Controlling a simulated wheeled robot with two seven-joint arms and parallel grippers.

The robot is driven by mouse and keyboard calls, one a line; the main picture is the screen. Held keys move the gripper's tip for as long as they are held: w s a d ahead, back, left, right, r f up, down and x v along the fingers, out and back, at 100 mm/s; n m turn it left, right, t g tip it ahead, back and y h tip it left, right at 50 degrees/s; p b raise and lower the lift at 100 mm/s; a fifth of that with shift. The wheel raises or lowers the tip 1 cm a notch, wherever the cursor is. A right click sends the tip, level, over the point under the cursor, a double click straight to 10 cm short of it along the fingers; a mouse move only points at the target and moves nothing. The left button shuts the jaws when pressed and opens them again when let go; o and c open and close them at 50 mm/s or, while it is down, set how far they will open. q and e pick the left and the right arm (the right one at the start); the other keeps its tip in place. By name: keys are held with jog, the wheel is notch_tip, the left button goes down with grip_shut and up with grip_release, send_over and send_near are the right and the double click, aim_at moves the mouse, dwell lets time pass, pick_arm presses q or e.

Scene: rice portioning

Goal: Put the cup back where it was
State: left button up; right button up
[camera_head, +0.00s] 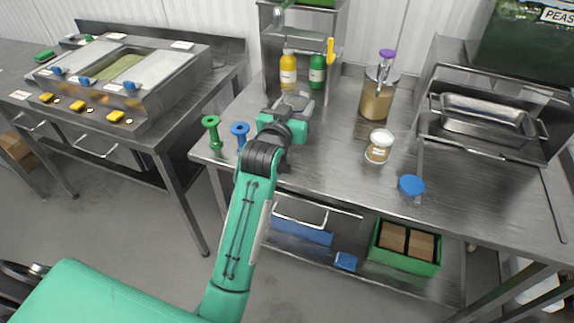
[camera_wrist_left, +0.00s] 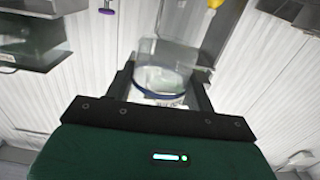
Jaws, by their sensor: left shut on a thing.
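My left gripper (camera_head: 292,104) reaches over the left part of the steel table and is shut on a clear cup. In the left wrist view the clear cup (camera_wrist_left: 167,80) sits between the two fingers (camera_wrist_left: 165,92), with a dark blue band around it and something pale inside or behind it. In the head view the cup is small and mostly covered by the gripper, so I cannot tell whether it touches the table. My right gripper is in neither view.
Yellow (camera_head: 288,70) and green (camera_head: 317,73) bottles stand just behind the gripper. Green (camera_head: 211,131) and blue (camera_head: 240,134) spools stand to its left. A brown-filled jar (camera_head: 376,101), a white-lidded tub (camera_head: 379,147) and a blue lid (camera_head: 411,186) are to the right.

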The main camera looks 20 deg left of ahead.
pick_arm(q)
notch_tip(320, 180, down, 18)
jog(key=shift+r+p, duration=0.25)
jog(key=shift+p, duration=0.65)
jog(key=shift+f, duration=0.25)
jog(key=shift+f, duration=0.15)
jog(key=o, duration=1)
jog(key=shift+o, duration=0.2)
